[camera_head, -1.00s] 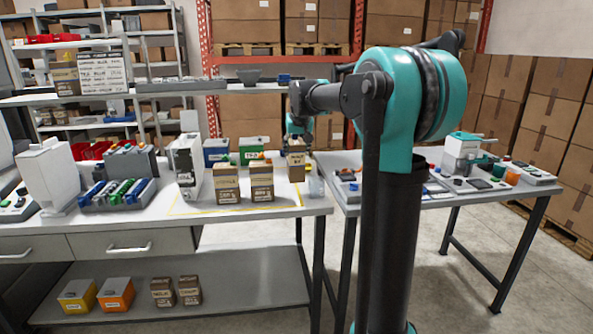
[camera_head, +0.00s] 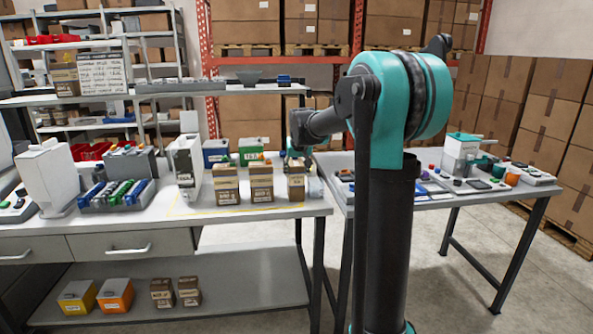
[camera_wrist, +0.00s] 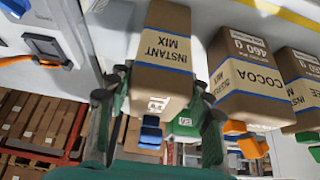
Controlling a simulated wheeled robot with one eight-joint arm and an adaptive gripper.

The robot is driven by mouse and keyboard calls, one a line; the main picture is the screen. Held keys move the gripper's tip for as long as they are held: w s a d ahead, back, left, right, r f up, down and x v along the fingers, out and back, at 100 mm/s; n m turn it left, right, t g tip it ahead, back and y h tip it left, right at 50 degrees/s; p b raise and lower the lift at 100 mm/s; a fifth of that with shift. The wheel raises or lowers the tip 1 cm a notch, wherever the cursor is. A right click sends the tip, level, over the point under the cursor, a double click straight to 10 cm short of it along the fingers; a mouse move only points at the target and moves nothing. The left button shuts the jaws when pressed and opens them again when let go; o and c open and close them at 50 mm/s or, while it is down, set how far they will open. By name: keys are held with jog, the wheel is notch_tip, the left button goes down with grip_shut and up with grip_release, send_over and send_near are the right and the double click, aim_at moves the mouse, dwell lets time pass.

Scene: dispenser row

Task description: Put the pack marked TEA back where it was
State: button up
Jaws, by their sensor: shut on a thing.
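My gripper (camera_wrist: 160,106) is shut on a brown pack (camera_wrist: 165,50) marked INSTANT MIX, with a blue band. In the head view this pack (camera_head: 296,182) is upright at the right end of a row of brown packs, at or just above the bench top; contact is unclear. A green box (camera_wrist: 184,120) shows the letters EA, partly hidden beyond the held pack; a green box (camera_head: 251,146) stands at the bench's back in the head view. No brown pack legibly reads TEA.
Beside the held pack stand a COCOA MIX pack (camera_wrist: 247,78) and another brown pack (camera_wrist: 302,90). A blue box (camera_head: 215,152) is behind the row. A sign (camera_head: 101,72) and brown pack (camera_head: 65,80) are on the upper shelf. Boxes and packs (camera_head: 161,292) sit on the lower shelf.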

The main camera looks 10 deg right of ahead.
jog(key=o, duration=1.5)
jog(key=v, duration=1.2)
jog(key=shift+r, duration=0.1)
jog(key=shift+g, duration=0.9)
jog(key=s+d+f, duration=0.1)
jog(key=s+f, duration=0.9)
jog(key=s, duration=0.1)
jog(key=s+d+f, duration=0.1)
jog(key=s+f, duration=0.9)
jog(key=s, duration=0.1)
jog(key=s+d+f, duration=0.2)
jog(key=s+f, duration=0.8)
jog(key=s, duration=0.1)
jog(key=shift+s+f, duration=0.2)
jog(key=shift+f, duration=0.15)
